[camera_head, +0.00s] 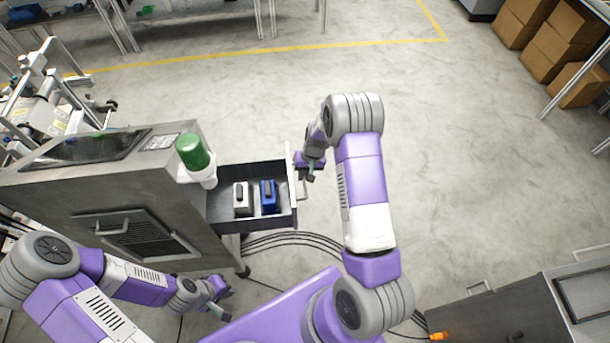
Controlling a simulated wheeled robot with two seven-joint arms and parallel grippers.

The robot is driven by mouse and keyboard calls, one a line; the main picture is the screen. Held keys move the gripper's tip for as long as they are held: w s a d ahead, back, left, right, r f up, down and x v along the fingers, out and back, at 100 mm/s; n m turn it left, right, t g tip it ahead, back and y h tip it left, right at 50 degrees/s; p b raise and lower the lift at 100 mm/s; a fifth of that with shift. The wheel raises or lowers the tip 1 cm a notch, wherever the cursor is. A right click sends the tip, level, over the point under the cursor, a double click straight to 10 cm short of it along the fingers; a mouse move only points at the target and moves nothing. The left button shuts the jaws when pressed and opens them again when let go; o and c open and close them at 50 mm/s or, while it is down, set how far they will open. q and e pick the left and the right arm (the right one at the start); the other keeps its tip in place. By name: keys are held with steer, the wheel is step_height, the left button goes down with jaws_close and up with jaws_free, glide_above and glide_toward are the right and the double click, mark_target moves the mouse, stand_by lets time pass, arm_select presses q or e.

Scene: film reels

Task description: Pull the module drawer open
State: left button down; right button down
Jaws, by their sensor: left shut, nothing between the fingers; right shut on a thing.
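The module drawer (223,208) stands out from the right side of a grey metal cabinet (60,200). A white-and-grey module (241,200) and a blue module (268,198) stand side by side inside it. My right gripper (309,174) is at the drawer's front panel (291,170), shut on the drawer handle (303,188), which it partly hides. My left gripper (222,297) is low in front of the cabinet, below the drawer in the picture, shut and empty, touching nothing that I can see.
A green-topped beacon (193,152) stands on the cabinet's corner near the drawer. Black cables (300,238) lie on the floor. A second metal cabinet (520,312) is at lower right. Cardboard boxes (555,48) are at upper right.

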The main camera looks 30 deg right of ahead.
steer(key=shift+s+d, duration=0.15)
steer(key=shift+d, duration=0.15)
steer(key=c, duration=1.2)
jaws_free()
steer(key=shift+o, duration=0.2)
step_height(320, 180, up, 8)
steer(key=d+p, duration=0.1)
steer(key=shift+s+d+f, duration=0.2)
steer(key=shift+s+f, duration=0.05)
